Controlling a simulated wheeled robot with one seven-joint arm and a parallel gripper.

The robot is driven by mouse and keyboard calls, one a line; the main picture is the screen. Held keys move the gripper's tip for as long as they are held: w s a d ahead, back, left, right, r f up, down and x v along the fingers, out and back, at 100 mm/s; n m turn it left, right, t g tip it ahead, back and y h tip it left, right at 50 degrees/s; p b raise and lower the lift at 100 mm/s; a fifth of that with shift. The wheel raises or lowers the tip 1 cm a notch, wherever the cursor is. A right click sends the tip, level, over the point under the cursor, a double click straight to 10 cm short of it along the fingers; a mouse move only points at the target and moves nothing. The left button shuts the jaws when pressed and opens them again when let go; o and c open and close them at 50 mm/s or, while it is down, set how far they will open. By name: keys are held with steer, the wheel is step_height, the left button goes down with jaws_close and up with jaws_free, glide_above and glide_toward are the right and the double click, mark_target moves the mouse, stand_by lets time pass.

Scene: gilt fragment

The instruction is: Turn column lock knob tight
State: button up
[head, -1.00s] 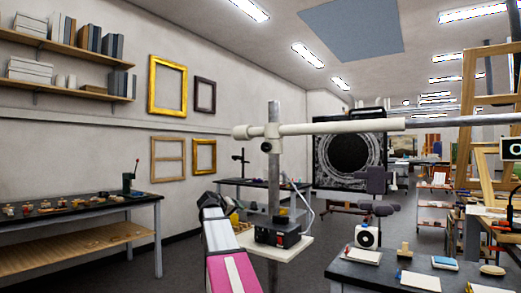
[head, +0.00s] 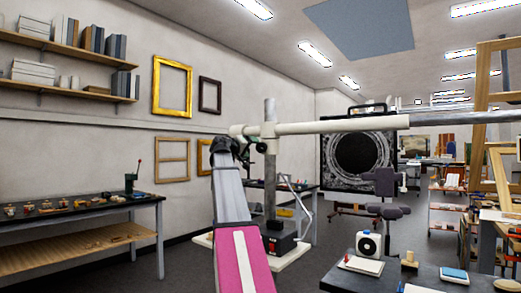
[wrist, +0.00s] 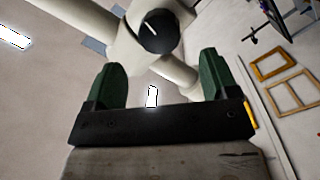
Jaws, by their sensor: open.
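The column lock knob (wrist: 160,31) is a round black knob with a white mark line, on the cream clamp joint at the top of the wrist view. In the head view the clamp (head: 280,129) sits on a grey upright column (head: 270,178) and carries a long horizontal bar. My gripper (wrist: 160,60) has two green fingers set wide apart, with nothing between them. The knob lies just beyond the fingertips, roughly centred between them, and looks apart from both. In the head view my gripper (head: 225,146) is a dark shape just left of the column, by the clamp.
The column stands on a pale base board (head: 288,258) with a black box (head: 279,241). The horizontal bar (head: 420,124) reaches far to the right. A dark worktop (head: 335,278) with small items is at lower right, and a bench (head: 80,212) at left.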

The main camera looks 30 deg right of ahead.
mark_target(259, 147)
steer(key=x, duration=0.7)
steer(key=shift+w+d, duration=0.1)
steer(key=shift+d, duration=0.15)
steer(key=c, duration=0.9)
